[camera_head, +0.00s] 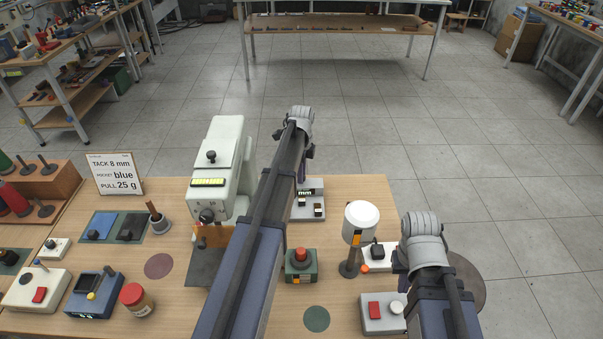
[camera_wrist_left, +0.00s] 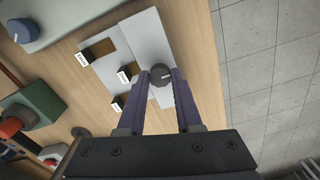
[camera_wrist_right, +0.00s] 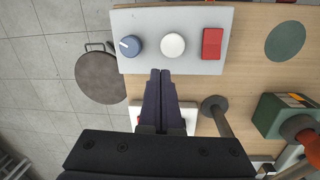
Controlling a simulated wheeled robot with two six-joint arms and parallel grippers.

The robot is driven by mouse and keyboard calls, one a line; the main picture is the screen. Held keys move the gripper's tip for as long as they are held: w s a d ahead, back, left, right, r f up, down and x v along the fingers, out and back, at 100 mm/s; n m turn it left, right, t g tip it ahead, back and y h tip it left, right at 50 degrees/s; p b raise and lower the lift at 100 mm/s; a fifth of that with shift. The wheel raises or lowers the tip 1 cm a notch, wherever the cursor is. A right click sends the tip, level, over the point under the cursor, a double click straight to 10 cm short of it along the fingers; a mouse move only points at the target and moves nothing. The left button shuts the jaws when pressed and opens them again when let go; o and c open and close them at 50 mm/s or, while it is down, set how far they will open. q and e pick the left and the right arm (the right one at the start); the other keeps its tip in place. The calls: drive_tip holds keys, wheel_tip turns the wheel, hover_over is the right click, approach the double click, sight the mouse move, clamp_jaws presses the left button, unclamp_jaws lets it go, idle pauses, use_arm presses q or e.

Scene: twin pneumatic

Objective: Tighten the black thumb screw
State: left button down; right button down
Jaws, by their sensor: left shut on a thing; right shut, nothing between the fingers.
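The black thumb screw (camera_wrist_left: 160,76) is a round dark knob with a pale mark, on the raised part of a light grey gauge block (camera_wrist_left: 150,50). My left gripper (camera_wrist_left: 161,80) is shut on it, one purple finger on each side. In the head view the gauge block (camera_head: 308,211) sits near the far table edge; my left arm hides the screw there, and only a little of the left gripper (camera_head: 303,170) shows. My right gripper (camera_wrist_right: 160,72) is shut and empty, its tips at the edge of a grey control box (camera_wrist_right: 190,66).
The control box has a blue knob (camera_wrist_right: 130,46), a white button (camera_wrist_right: 172,45) and a red switch (camera_wrist_right: 212,43). A green box with a red button (camera_head: 300,267) and a white-capped post (camera_head: 361,222) stand between my arms. A pale green machine (camera_head: 222,160) stands left of my left arm.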

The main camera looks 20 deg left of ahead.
use_arm(q)
drive_tip(key=c, duration=0.6)
unclamp_jaws()
wheel_tip(320, 180, up, 8)
drive_tip(key=p, duration=0.8)
drive_tip(key=shift+f, duration=0.1)
use_arm(e)
wheel_tip(320, 180, up, 8)
drive_tip(key=shift+f, duration=0.15)
